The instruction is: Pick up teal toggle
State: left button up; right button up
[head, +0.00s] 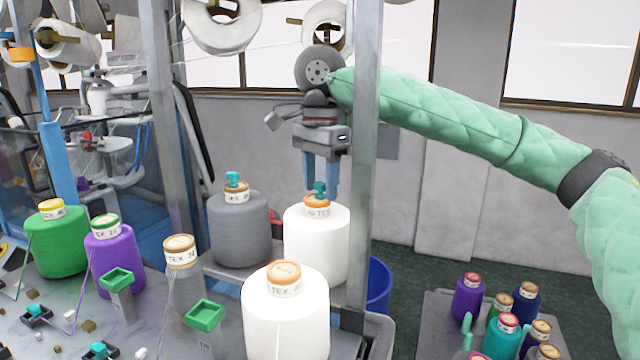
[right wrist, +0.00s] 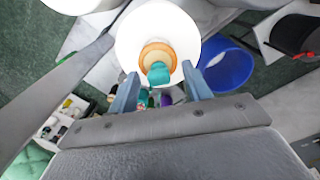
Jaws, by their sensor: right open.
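One teal toggle (head: 319,188) stands on the orange top of a white yarn cone (head: 316,245) at the back of the table. It also shows in the right wrist view (right wrist: 159,73), roughly midway between the fingertips. A second teal toggle (head: 235,180) sits on a grey cone (head: 240,230) to the left. My right gripper (head: 320,184) is open and points down over the white cone, its blue fingers on either side of the first toggle. Contact cannot be made out. My left gripper is not in view.
A metal upright (head: 360,120) stands just right of the white cone. Another white cone (head: 286,318) stands in front. Green (head: 57,245) and purple (head: 115,262) cones are at left. A blue bin (head: 378,287) and a cart of several small cones (head: 435,325) are at right.

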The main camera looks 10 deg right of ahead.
aim_at(320, 182)
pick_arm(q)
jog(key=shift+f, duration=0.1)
pick_arm(e)
jog(key=shift+f, duration=0.1)
jog(key=c, duration=0.9)
jog(key=shift+o, duration=0.2)
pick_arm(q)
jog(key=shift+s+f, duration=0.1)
pick_arm(e)
jog(key=shift+r+b, duration=0.35)
jog(key=shift+r, duration=0.05)
notch_tip(320, 182, up, 8)
jog(key=b, duration=0.2)
jog(key=shift+f+b, duration=0.15)
jog(key=shift+b, duration=0.25)
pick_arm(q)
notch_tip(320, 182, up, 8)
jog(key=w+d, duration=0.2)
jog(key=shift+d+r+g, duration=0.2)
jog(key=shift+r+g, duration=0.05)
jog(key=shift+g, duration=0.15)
pick_arm(e)
jog(key=shift+r, duration=0.75)
